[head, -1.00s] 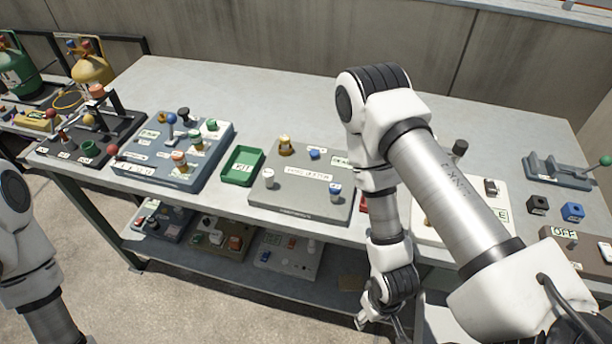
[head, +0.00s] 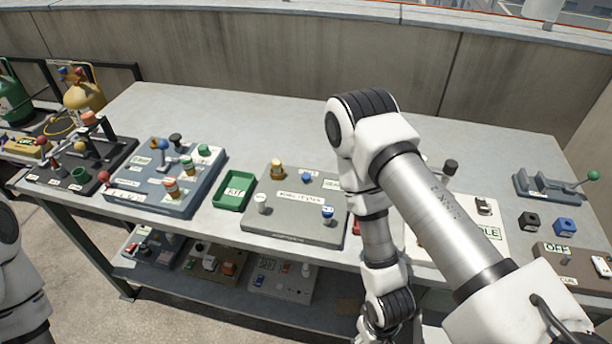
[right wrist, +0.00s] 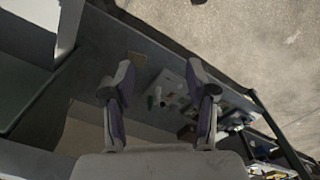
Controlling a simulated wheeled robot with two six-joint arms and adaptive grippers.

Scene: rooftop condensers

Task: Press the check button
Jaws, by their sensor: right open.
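I cannot make out which control is the check button, as the small labels are mostly unreadable. A grey panel (head: 290,222) in the middle of the bench carries a yellow-brown knob (head: 277,169), a small blue button (head: 306,178), a white knob (head: 261,202) and a blue-topped white knob (head: 327,213). A label at its right edge is partly hidden by my right arm. My right gripper (right wrist: 160,95) is open and empty in the right wrist view, with the lower shelf beyond its fingers. My left gripper is not in view.
A blue-grey panel (head: 150,196) with several knobs and a green tray (head: 232,190) stand left of the grey panel. A pale panel at right is partly behind my right arm. A brown OFF panel (head: 563,257) is at far right. The bench's back strip is clear.

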